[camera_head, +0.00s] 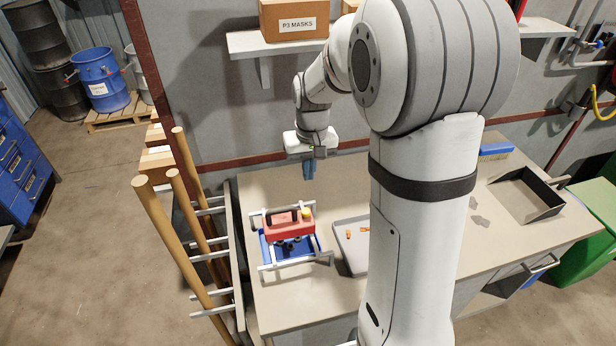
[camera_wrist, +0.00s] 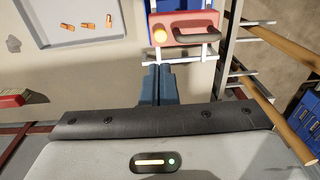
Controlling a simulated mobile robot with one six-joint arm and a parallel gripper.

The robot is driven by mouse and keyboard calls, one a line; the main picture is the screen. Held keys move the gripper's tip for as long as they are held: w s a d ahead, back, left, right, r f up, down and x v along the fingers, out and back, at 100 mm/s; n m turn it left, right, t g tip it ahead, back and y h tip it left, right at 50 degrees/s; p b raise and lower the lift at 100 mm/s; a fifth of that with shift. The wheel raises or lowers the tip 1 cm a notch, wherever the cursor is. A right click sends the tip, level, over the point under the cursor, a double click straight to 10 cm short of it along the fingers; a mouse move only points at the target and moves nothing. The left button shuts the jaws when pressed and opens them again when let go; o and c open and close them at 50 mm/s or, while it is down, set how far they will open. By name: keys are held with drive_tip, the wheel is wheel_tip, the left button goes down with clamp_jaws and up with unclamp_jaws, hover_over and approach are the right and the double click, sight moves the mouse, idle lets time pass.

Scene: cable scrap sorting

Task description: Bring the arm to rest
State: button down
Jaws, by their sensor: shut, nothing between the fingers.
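My gripper (camera_head: 309,172) hangs fingers-down above the back of the workbench (camera_head: 270,185), behind the red device (camera_head: 286,226). In the wrist view the blue fingers of my gripper (camera_wrist: 157,72) are together, with nothing between them. The red device, with a black handle and an orange-yellow knob, also shows in the wrist view (camera_wrist: 195,20), just beyond the fingertips. It sits on pale rails over a blue tray (camera_head: 266,250) holding dark pieces. My gripper appears apart from the device and the bench top.
A grey tray (camera_head: 345,262) with several orange pieces lies right of the device, partly hidden by my arm. A black dustpan-like tray (camera_head: 528,195) and a blue brush (camera_head: 495,150) are farther right. Wooden poles (camera_head: 165,230) stand in a rack at the left. A shelf (camera_head: 250,42) holds a box.

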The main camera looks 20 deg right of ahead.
idle(0.4)
drive_tip(key=s+r+t, duration=0.1)
drive_tip(key=s+r, duration=0.2)
drive_tip(key=s, duration=0.7)
drive_tip(key=s+r+t+b, duration=0.1)
drive_tip(key=s+r+t, duration=0.1)
drive_tip(key=s, duration=0.9)
drive_tip(key=shift+s+a+r, duration=0.2)
drive_tip(key=shift+a+r, duration=0.1)
drive_tip(key=shift+r, duration=0.4)
